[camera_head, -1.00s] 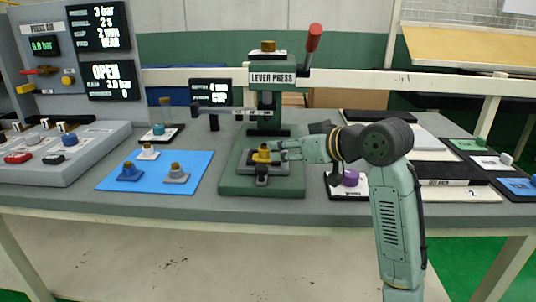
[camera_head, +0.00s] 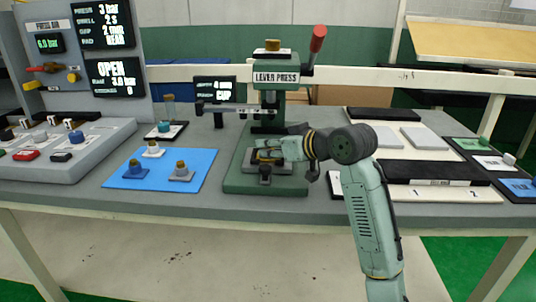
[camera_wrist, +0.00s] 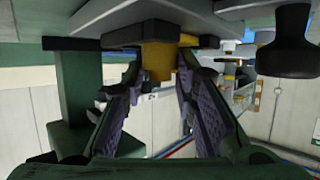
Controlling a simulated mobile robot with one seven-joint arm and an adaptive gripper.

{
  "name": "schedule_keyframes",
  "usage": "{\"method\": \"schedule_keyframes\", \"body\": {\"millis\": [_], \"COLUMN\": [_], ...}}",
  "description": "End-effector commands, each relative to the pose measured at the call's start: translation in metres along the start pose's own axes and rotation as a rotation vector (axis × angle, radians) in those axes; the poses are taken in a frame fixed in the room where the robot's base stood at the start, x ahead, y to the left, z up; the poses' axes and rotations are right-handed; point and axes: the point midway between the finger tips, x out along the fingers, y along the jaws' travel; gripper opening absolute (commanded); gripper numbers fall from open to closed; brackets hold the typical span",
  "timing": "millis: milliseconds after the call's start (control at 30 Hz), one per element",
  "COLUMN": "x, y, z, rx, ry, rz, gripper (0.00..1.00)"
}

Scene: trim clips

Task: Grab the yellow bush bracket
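My gripper (camera_head: 268,150) is low over the green base (camera_head: 240,183) of the lever press, where it hides most of the yellow bush bracket in the head view. In the wrist view, which looks upside down, the yellow bush bracket (camera_wrist: 158,62) shows as a yellow-brown upright part between my fingertips (camera_wrist: 160,75). The fingers have purple ridged pads and stand apart, one on each side of it, very close. I cannot tell whether the pads press on it.
A blue mat (camera_head: 140,180) at left holds blue, grey and white brackets. The lever press (camera_head: 275,95), with a red-knobbed lever (camera_head: 318,38), rises just behind my gripper. A dark clamp-like part (camera_head: 265,172) stands at the base's front. Trays and pads lie to the right.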

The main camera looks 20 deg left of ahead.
Motion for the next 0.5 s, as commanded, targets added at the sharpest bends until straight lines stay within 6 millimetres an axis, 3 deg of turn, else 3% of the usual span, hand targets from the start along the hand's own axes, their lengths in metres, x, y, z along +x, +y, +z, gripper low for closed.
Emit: {"method": "schedule_keyframes", "body": {"millis": [333, 500], "x": [-0.0003, -0.0005], "y": [-0.0001, -0.0001], "z": [-0.0002, -0.0005], "rx": [0.0, 0.0], "ry": [0.0, 0.001], "rz": [0.0, 0.0], "gripper": [0.0, 0.0]}}
